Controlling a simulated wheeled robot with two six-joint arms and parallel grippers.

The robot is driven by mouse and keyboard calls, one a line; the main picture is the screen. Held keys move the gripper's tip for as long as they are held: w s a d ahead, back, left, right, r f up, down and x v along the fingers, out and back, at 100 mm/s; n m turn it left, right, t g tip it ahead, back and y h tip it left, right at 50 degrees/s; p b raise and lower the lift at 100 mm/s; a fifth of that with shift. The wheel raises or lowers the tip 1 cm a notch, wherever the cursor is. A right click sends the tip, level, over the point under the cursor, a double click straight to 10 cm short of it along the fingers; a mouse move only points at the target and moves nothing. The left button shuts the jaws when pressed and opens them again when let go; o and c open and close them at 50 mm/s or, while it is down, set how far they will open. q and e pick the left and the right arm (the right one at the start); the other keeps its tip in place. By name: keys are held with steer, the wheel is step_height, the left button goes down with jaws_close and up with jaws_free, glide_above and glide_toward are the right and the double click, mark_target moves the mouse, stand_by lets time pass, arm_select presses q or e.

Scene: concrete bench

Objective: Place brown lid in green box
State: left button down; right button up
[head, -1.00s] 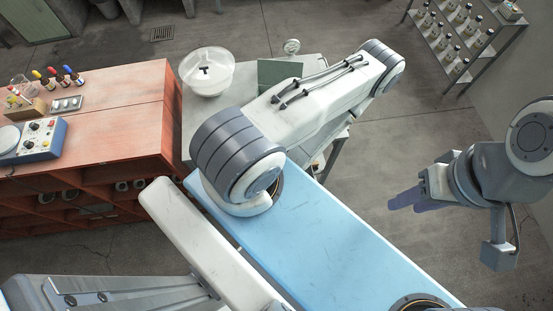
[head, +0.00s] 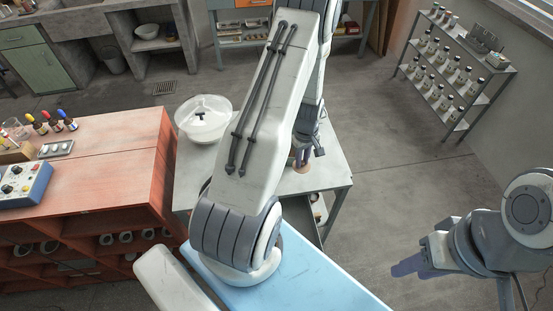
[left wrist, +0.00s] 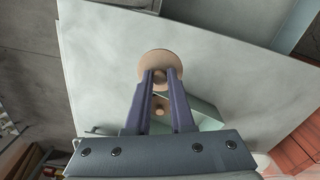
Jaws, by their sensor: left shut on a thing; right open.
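The brown lid (left wrist: 158,56), a tan disc with a small knob, is at the fingertips of my left gripper (left wrist: 160,76) in the left wrist view. The gripper is shut on the lid's knob. The head view shows my left gripper (head: 303,156) over the right part of the grey table, with the lid (head: 301,169) at its tips. A pale green surface, seemingly the green box (left wrist: 208,117), shows partly behind the fingers. A small brown round thing (left wrist: 160,106) shows between the fingers; I cannot tell what it is. My right gripper (head: 408,267) is open and empty, far right.
A white bowl (head: 203,117) with a dark handle stands at the grey table's (head: 334,177) left end. An orange bench (head: 100,150) with droppers and a blue device (head: 23,185) stands left. A bottle rack (head: 455,70) stands at the back right.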

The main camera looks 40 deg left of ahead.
arm_select(q)
steer(key=w+a+r+n, duration=0.1)
steer(key=a+r+n, duration=0.1)
steer(key=a+r, duration=0.35)
steer(key=a+f+p, duration=0.1)
steer(key=a+f, duration=0.1)
steer(key=a, duration=0.1)
steer(key=a+f+p, duration=0.1)
steer(key=a+f, duration=0.2)
steer(key=a, duration=0.1)
steer(key=s+a+f+p, duration=0.1)
steer(key=a+f, duration=0.1)
steer(key=a, duration=0.1)
steer(key=shift+a+f, duration=0.15)
steer(key=shift+a, duration=0.25)
steer(key=shift+s+a+f+p, duration=0.1)
steer(key=shift+a+f+p, duration=0.1)
steer(key=shift+p, duration=0.1)
step_height(320, 180, down, 4)
steer(key=shift+r+p, duration=0.2)
steer(key=shift+p, duration=0.75)
steer(key=shift+f, duration=0.2)
steer(key=shift+f+b, duration=0.2)
steer(key=shift+b, duration=0.1)
steer(key=c, duration=0.8)
jaws_free()
steer(key=shift+r, duration=0.1)
